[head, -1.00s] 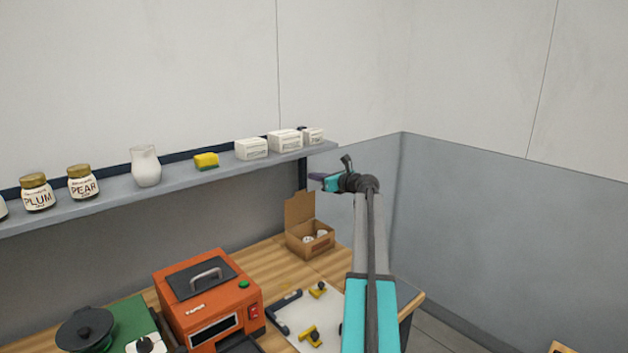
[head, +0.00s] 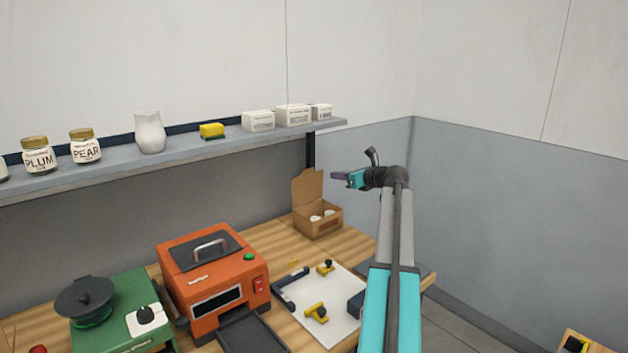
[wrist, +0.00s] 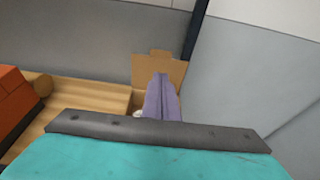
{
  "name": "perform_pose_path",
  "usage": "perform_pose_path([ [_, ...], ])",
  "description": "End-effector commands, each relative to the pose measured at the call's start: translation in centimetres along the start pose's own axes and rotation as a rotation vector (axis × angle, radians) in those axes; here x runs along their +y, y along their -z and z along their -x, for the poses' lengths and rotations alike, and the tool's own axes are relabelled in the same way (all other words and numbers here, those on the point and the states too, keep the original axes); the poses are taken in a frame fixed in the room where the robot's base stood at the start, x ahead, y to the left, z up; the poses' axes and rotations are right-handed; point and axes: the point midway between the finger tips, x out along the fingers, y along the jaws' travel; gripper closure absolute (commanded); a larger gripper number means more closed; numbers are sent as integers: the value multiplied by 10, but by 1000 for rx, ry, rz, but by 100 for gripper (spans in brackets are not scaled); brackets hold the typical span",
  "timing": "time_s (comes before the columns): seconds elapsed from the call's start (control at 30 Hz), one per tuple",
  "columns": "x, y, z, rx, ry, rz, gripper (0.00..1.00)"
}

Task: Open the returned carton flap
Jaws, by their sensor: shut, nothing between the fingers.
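A small brown cardboard carton (head: 318,226) stands at the back right of the wooden bench. Its flap (head: 307,186) stands upright at the back, and white items show inside the open box. In the wrist view the raised flap (wrist: 158,69) with its tab is beyond my fingers, which hide much of the carton. My gripper (head: 338,176) is above and to the right of the carton, apart from it in the head view. Its purple fingers (wrist: 162,98) are together with nothing between them.
An orange machine (head: 212,275) stands left of the carton, beside a green device (head: 115,310). A white board (head: 335,305) with yellow clamps lies in front. A grey shelf (head: 195,148) with jars, a jug, a sponge and white boxes runs above the bench.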

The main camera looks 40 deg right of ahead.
Motion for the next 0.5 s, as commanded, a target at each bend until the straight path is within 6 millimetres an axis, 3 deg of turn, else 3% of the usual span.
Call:
perform_pose_path([
  [0.5, 0, 1, -2, 3, -1, 0, 100],
])
